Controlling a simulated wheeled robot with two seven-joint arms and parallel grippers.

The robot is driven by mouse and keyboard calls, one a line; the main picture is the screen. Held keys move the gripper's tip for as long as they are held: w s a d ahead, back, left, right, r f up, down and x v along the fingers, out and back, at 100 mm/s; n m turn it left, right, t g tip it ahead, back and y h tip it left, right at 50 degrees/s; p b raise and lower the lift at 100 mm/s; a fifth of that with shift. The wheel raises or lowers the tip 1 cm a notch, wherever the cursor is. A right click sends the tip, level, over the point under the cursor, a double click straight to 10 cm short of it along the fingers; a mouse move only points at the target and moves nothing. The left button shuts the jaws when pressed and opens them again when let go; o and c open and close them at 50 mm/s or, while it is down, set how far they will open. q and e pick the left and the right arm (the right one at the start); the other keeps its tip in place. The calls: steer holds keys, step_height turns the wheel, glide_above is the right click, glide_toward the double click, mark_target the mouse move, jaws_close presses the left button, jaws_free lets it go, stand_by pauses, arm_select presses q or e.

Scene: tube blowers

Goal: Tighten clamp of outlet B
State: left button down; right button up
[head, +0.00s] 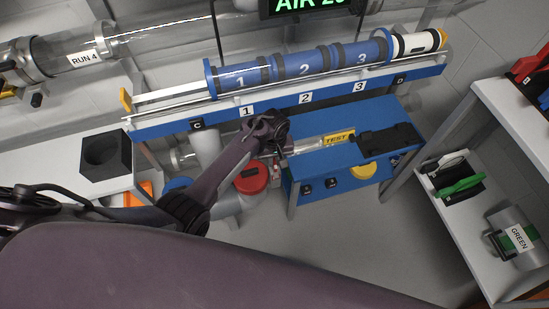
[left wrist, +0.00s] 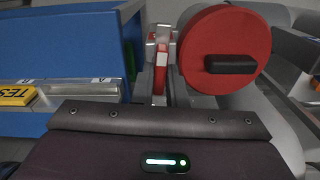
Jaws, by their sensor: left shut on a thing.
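My left gripper (head: 268,130) reaches in at the left end of the blue bench (head: 350,147), above a red round cap (head: 251,177). In the left wrist view a narrow red and silver clamp part (left wrist: 161,65) stands between the blue bench (left wrist: 65,45) and the red cap (left wrist: 222,50), which has a black handle. My left gripper is shut on this clamp part; its fingertips are mostly hidden. Bench labels A and B show in the wrist view, with A nearer the clamp. I cannot tell which outlet the clamp belongs to. My right gripper is not in view.
A blue tube (head: 305,65) marked 1, 2 and 3 runs along a rail above the bench. A clear tube with a yellow TEST label (head: 339,138) lies on the bench. A black block (head: 106,155) stands left. A grey shelf (head: 465,215) at right holds several items.

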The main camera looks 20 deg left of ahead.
arm_select(q)
steer(key=shift+r+m, duration=0.15)
steer(key=shift+m, duration=0.25)
steer(key=m+p, duration=0.2)
steer(key=shift+m, duration=0.3)
steer(key=m+p, duration=0.1)
steer(key=m, duration=0.3)
steer(key=shift+m, duration=0.3)
steer(key=m, duration=0.4)
steer(key=shift+p, duration=0.4)
steer(key=shift+m, duration=2.5)
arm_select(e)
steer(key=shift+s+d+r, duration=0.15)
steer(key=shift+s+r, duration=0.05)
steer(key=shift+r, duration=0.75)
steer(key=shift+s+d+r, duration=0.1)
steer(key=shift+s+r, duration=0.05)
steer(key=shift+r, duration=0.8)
arm_select(q)
steer(key=c, duration=1.5)
jaws_free()
steer(key=shift+o, duration=0.2)
